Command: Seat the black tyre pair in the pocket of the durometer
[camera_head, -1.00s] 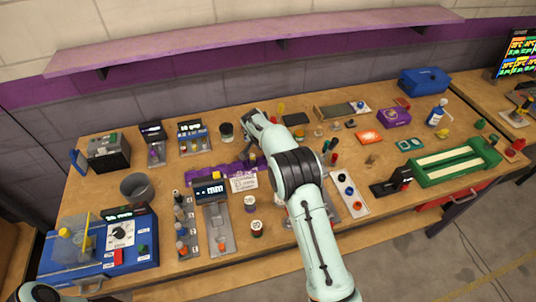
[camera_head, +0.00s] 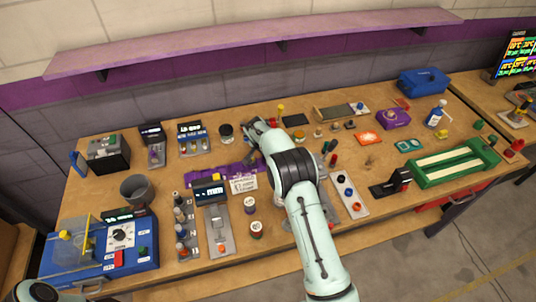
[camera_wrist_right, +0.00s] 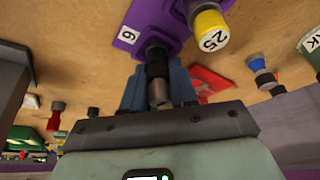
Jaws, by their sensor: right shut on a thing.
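My right gripper (camera_wrist_right: 157,92) is shut on a small stub with a black end, which I take for the black tyre pair (camera_wrist_right: 157,66). Its black end overlaps the edge of a purple block (camera_wrist_right: 128,34) with white number labels; I cannot tell whether they touch. In the head view the purple block (camera_head: 236,170) lies mid-table, and my right gripper is mostly hidden by its own arm beside it. My left gripper is out of view.
A display unit with a grey track (camera_head: 219,238) stands in front of the purple block. A yellow-topped plug (camera_wrist_right: 209,30) is close to the held stub. A grey cup (camera_head: 137,188) stands left.

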